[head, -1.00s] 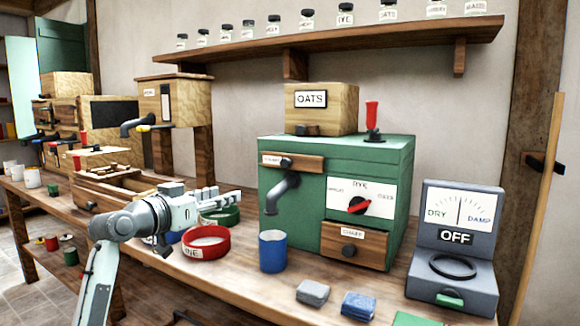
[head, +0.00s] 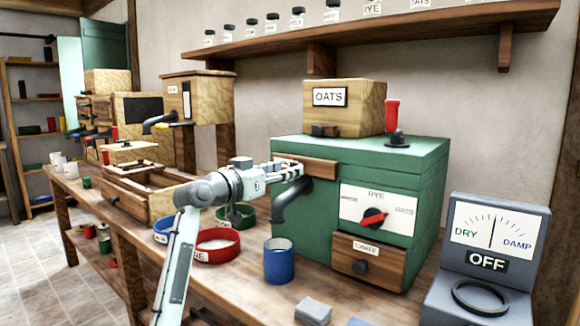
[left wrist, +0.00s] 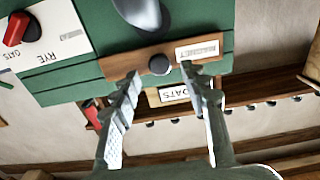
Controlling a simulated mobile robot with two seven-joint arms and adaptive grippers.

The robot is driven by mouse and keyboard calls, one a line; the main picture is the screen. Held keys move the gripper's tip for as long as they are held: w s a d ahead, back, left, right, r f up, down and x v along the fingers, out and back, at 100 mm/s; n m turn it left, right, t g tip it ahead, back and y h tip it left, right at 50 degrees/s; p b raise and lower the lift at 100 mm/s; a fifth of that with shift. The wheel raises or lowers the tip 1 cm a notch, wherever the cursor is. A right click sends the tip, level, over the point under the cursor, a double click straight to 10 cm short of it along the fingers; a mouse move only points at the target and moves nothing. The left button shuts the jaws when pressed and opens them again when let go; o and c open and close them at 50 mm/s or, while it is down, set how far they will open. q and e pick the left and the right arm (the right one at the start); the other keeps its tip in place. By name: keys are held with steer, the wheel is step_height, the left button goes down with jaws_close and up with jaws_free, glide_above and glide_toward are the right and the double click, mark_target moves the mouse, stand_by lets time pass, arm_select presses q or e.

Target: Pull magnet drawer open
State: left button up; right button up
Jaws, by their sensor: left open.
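The magnet drawer (head: 322,169) is the narrow wooden front high on the green mill cabinet (head: 400,158). It looks shut against the cabinet. My left gripper (head: 296,170) is at the drawer's left part in the head view and partly hides it. In the left wrist view, which is upside down, the drawer front (left wrist: 120,67) carries a label reading MAGNET and a dark round knob (left wrist: 159,64). My open left fingers (left wrist: 161,72) are on either side of the knob. I cannot tell whether they touch it. My right gripper is not in view.
A dark spout (head: 290,200) curves out just below the drawer. A blue cup (head: 279,262) and a red ring (head: 217,246) stand on the bench beneath my arm. A lower drawer (head: 368,262), a rotary knob (head: 374,218) and a damp meter (head: 490,255) are to the right.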

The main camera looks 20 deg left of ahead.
arm_select(q)
steer(key=shift+x, duration=1.15)
steer(key=shift+c, duration=0.2)
jaws_close()
